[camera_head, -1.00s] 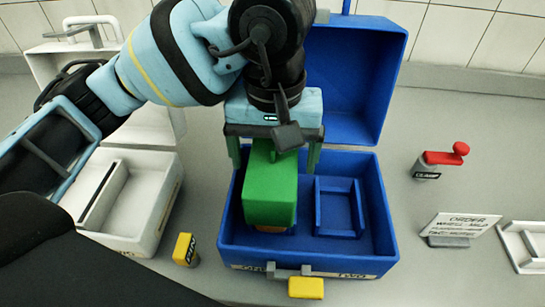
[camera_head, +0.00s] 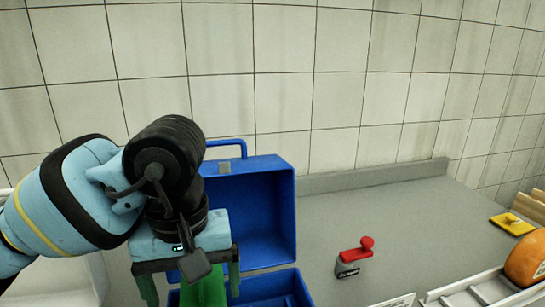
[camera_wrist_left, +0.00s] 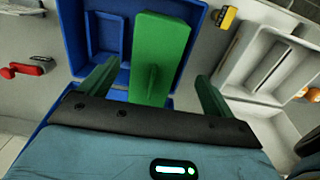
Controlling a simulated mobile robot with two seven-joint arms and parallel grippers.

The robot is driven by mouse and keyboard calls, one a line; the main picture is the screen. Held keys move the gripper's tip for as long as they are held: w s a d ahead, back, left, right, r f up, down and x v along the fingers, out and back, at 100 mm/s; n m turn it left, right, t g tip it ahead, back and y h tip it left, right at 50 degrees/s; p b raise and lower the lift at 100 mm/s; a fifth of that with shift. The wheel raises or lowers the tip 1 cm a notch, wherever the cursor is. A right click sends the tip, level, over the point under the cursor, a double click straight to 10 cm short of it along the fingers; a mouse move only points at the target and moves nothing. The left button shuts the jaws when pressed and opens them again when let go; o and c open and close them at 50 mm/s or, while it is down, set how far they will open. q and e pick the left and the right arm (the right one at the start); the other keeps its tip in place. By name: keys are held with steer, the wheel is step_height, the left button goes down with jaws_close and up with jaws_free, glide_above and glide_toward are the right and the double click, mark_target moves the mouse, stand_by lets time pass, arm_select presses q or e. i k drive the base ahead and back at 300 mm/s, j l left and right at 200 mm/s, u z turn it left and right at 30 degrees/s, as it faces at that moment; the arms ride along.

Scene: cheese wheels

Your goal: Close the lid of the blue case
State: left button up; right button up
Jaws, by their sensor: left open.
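The blue case (camera_head: 271,290) is at the bottom of the head view, partly cut off. Its blue lid (camera_head: 262,215) stands open and upright at the back. My left gripper (camera_head: 191,286) is open over the case, in front of the lid. A green block (camera_head: 207,292) shows between its fingers. In the left wrist view the gripper (camera_wrist_left: 157,75) has its fingers spread on either side of the green block (camera_wrist_left: 160,60), with gaps visible. The block sits over one side of the case; the other compartment (camera_wrist_left: 106,32) is empty. My right gripper is not in view.
A white tray (camera_head: 480,292) and an orange cheese wheel (camera_head: 526,260) are at the far right. A white open case (camera_wrist_left: 262,62) shows in the left wrist view.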

mark_target(257, 193)
steer(key=k, duration=0.9)
